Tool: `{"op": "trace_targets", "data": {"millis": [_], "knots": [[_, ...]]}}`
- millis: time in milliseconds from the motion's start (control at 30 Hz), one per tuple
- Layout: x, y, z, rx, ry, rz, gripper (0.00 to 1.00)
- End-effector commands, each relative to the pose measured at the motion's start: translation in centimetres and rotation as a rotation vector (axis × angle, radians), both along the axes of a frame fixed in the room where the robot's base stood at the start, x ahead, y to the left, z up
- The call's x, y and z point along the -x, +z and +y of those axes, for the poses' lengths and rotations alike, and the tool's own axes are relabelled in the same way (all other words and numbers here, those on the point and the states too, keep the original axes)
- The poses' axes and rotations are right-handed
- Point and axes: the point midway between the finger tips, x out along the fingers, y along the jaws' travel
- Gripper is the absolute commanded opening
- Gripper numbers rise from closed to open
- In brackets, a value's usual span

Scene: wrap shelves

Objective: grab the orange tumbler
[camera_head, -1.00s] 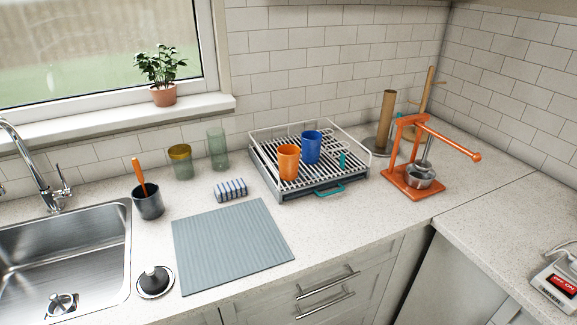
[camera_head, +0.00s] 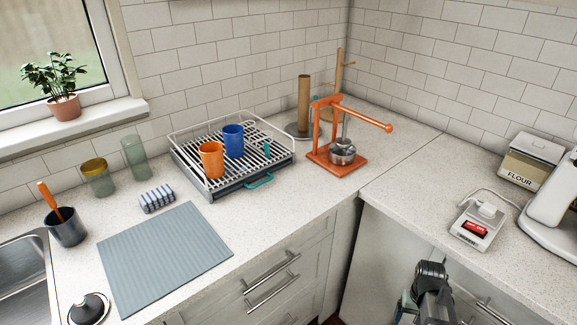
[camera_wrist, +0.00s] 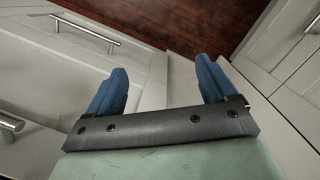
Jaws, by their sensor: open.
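The orange tumbler (camera_head: 211,160) stands upright on the white wire dish rack (camera_head: 222,182), on the counter left of the middle in the head view. A blue tumbler (camera_head: 233,141) stands just behind and right of it. In the wrist view my gripper (camera_wrist: 158,85) has its two blue fingers wide apart with nothing between them. It faces cabinet fronts and a dark wood floor. In the head view part of my arm (camera_head: 432,290) shows at the lower right, below counter height and far from the tumbler. The tumbler is not in the wrist view.
An orange press (camera_head: 335,140) stands right of the rack, with a paper towel holder (camera_head: 304,105) behind. Cabinet handles (camera_head: 270,268) stick out below the counter.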

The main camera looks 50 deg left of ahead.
Motion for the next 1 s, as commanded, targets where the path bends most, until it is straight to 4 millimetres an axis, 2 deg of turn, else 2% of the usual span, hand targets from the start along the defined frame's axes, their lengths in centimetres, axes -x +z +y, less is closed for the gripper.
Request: {"op": "trace_targets", "data": {"millis": [33, 233, 467, 767, 967, 1000], "knots": [[-0.6, 1.6, 2.1, -0.010, 0.026, -0.020, 0.85], [-1.0, 7.6, 8.7, -0.046, 0.116, -0.080, 0.85], [0.0, 15.2, 16.1, -0.092, 0.218, -0.146, 0.85], [3.6, 26.0, 25.0, -0.163, 0.349, -0.223, 0.85], [7.5, 33.9, 31.7, -0.228, 0.461, -0.264, 0.85], [8.6, 35.7, 33.4, -0.245, 0.491, -0.270, 0.85]]}}
